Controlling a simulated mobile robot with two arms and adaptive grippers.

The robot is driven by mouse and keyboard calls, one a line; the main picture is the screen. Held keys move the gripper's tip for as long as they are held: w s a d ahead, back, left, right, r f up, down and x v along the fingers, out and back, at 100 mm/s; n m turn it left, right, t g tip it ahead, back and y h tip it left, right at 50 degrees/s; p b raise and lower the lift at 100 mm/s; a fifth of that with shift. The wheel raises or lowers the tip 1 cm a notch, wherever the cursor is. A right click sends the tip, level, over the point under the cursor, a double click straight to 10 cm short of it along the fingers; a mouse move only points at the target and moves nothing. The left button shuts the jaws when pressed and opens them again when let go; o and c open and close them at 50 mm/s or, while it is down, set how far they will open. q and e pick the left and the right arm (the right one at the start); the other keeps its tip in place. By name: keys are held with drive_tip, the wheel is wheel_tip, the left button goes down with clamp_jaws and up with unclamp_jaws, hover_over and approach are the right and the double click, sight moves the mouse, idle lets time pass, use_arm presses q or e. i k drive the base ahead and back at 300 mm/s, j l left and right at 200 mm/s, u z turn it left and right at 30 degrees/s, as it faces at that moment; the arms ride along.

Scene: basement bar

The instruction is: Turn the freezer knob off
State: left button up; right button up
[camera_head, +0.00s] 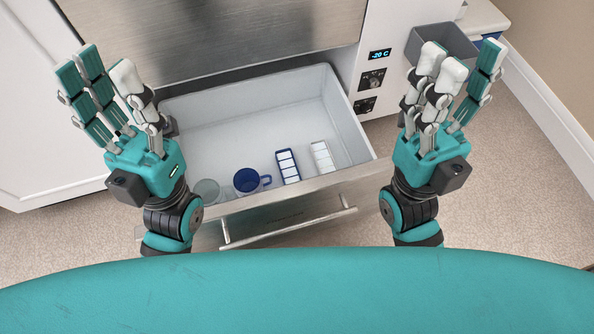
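The freezer (253,42) has a steel front and a white side panel. A lit display (380,55) on that panel reads -20 C. Below it are two dark controls, an upper knob (372,78) and a lower knob (366,105); their exact settings are too small to read. My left gripper (101,72) is raised at the left of the pulled-out drawer, fingers spread open and empty. My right gripper (462,66) is raised right of the knobs, open and empty, apart from them in the picture.
The open freezer drawer (345,120) juts out between my arms, its handle (290,225) at the front. Inside are a blue mug (247,182), a clear glass (207,191) and two ice trays (288,166) (322,157). A grey bin (443,40) stands out right of the panel.

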sight(365, 109)
drive_tip(key=k+l+u, duration=0.45)
drive_tip(key=l+u, duration=0.2)
drive_tip(key=l, duration=0.2)
drive_tip(key=k+l+u, duration=0.3)
drive_tip(key=i+l, duration=0.05)
